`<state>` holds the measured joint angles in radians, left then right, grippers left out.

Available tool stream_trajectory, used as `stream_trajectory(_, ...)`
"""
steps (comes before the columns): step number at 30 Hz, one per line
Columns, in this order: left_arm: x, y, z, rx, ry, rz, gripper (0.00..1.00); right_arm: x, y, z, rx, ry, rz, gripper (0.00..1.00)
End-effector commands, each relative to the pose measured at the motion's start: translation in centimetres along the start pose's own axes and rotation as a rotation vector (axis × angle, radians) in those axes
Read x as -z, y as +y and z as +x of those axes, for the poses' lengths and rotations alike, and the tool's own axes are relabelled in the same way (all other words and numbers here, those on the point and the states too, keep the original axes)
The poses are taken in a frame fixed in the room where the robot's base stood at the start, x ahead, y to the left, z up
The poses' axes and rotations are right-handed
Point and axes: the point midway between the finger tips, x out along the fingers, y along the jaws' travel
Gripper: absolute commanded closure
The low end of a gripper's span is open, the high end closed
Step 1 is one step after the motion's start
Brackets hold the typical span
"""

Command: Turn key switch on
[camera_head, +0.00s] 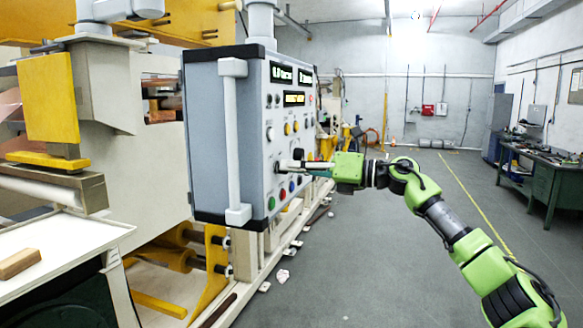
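A grey control box (216,140) hangs at the left centre, and its light front panel (258,140) faces right. The panel carries lit displays (294,99), round knobs and coloured buttons (282,194). My green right arm reaches in from the lower right. My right gripper (288,165) is at the lower middle of the panel, close against it, just above the coloured buttons. A small dark spot at its tips may be the key switch (277,167); the gripper partly covers it and I cannot tell its position. The fingers are too small to tell open from shut. My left gripper is not in view.
A white vertical handle (233,140) stands out from the box's near side. A large machine with yellow parts (47,97) fills the left. A wooden block (19,263) lies on a white table (70,245). A green workbench (560,185) is at the right. The grey floor between is open.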

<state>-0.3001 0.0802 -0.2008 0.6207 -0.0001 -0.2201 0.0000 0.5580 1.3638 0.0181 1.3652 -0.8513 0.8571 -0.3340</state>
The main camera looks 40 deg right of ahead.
Motion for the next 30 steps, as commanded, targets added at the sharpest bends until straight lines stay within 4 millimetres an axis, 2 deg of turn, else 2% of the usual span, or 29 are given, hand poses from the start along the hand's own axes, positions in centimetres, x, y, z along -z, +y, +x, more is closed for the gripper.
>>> stream_trajectory(15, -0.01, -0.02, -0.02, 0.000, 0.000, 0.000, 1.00, -0.12, -0.03, -0.04, 0.001, -0.003, 0.023, 1.00)
stream_trajectory(18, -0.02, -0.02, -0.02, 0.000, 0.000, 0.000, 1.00, -0.12, -0.03, -0.04, 0.001, -0.003, 0.023, 0.80)
stream_trajectory(30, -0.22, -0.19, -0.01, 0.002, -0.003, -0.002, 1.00, -0.02, -0.05, -0.11, 0.001, -0.001, 0.021, 0.80)
